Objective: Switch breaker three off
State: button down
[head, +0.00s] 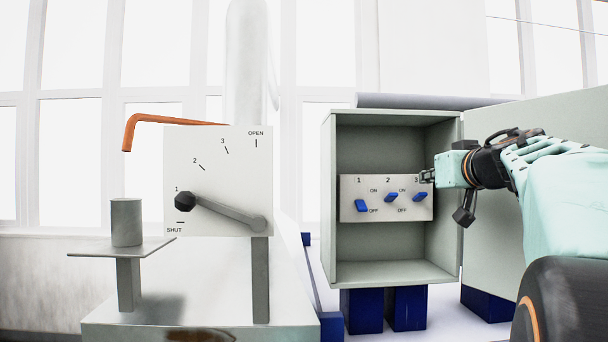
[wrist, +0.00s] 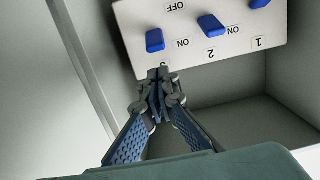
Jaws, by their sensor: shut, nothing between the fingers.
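A pale panel (head: 350,212) with three blue switches sits inside an open grey-green box. Breaker three's switch (head: 420,197) is at the right, below the label 3. It sits at about the same height as breaker two's switch (head: 391,197), towards ON. Breaker one's switch (head: 361,205) hangs lower, towards OFF. My gripper (head: 427,176) is shut and empty, just above breaker three. The wrist view is turned over: breaker three's switch (wrist: 154,40) shows just beyond my fingertips (wrist: 158,78), which partly cover the label 3. A small gap shows between them in that view.
The box's right wall (head: 448,200) is close beside my gripper, and its open door (head: 492,240) stands at the right behind my arm. A dial plate (head: 220,155) with a lever, an orange rod (head: 165,118) and a grey cylinder (head: 126,222) stand left.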

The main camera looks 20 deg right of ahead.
jog(key=shift+w+f+b, duration=0.2)
jog(key=shift+f+b, duration=0.1)
jog(key=shift+f, duration=0.15)
jog(key=shift+w+f+b, duration=0.2)
jog(key=shift+f+b, duration=0.05)
jog(key=shift+f, duration=0.2)
jog(key=shift+s, duration=0.3)
jog(key=shift+w, duration=0.15)
jog(key=shift+f+b, duration=0.1)
jog(key=shift+b, duration=0.45)
